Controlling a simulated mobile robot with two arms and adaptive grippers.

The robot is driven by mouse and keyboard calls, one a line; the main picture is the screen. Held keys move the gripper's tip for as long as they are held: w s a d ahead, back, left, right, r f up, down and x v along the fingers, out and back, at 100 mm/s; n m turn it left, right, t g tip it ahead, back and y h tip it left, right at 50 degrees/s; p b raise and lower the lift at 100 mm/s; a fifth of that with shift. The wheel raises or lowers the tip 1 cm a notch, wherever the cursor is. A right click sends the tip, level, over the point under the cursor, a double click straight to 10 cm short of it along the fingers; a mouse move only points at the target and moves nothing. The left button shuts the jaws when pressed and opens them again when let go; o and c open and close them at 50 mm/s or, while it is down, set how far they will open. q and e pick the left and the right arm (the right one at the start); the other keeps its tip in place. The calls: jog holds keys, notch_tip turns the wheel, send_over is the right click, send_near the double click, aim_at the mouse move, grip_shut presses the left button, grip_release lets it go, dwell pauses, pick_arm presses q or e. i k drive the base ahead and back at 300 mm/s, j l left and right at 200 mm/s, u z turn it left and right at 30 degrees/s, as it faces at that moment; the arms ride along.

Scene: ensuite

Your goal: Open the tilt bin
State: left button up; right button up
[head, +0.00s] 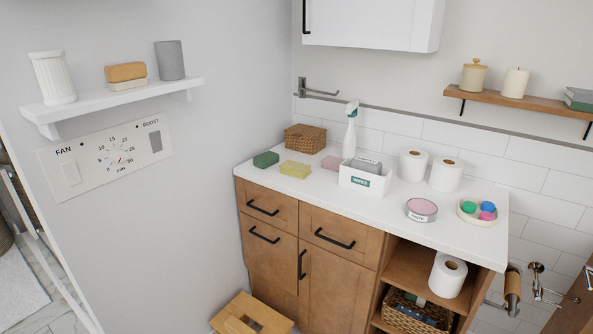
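The wooden vanity cabinet (340,277) stands against the wall under a white countertop. Its lower left front (268,262) has a horizontal black bar handle (264,235) near its top edge; this looks like the tilt bin. The front sits flush with the cabinet face, so it appears closed. A drawer with a similar handle (262,208) is above it, and a door with a vertical handle (302,264) is to its right. Neither of my grippers is in view.
A wooden step stool (252,316) stands on the floor close in front of the lower left front. The left wall is close beside the cabinet. The countertop (385,208) holds a spray bottle (350,135), toilet rolls (446,174) and small items. Open shelves hold a basket (416,312).

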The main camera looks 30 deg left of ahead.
aim_at(272, 252)
jog(key=u, duration=1.3)
